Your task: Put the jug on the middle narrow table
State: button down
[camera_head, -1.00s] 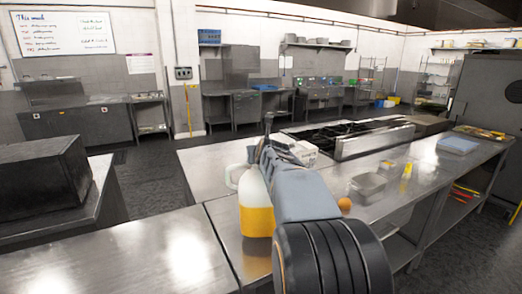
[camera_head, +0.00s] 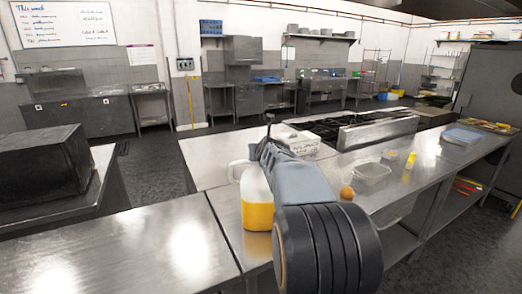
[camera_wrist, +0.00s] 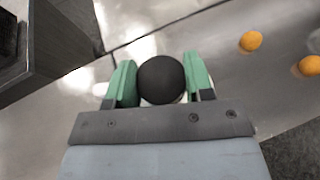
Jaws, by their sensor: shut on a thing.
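The jug (camera_head: 257,205) is a pale, translucent container with orange-yellow liquid and a handle on its left side. It is upright, partly hidden behind my arm in the head view. In the wrist view, its round black cap (camera_wrist: 161,79) sits between the green fingers of my gripper (camera_wrist: 160,82), which is shut on it. The jug appears over a steel table (camera_head: 228,215); I cannot tell whether its base touches the top. Another steel table (camera_head: 120,245) stands at the front left. Which one is the middle narrow table is unclear.
Oranges (camera_wrist: 251,41) lie beside the jug; one shows in the head view (camera_head: 347,193). A clear tub (camera_head: 371,172) and a yellow bottle (camera_head: 410,160) stand farther right. A stove (camera_head: 350,130) is behind. A dark box (camera_head: 42,165) stands at left. The front-left tabletop is bare.

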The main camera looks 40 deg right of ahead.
jog(key=shift+r, duration=0.35)
jog(key=c, duration=0.9)
grip_release()
jog(key=shift+f, duration=0.5)
jog(key=shift+c, duration=0.2)
jog(key=o, duration=0.4)
jog(key=shift+s+r, duration=0.1)
jog(key=shift+o, duration=0.2)
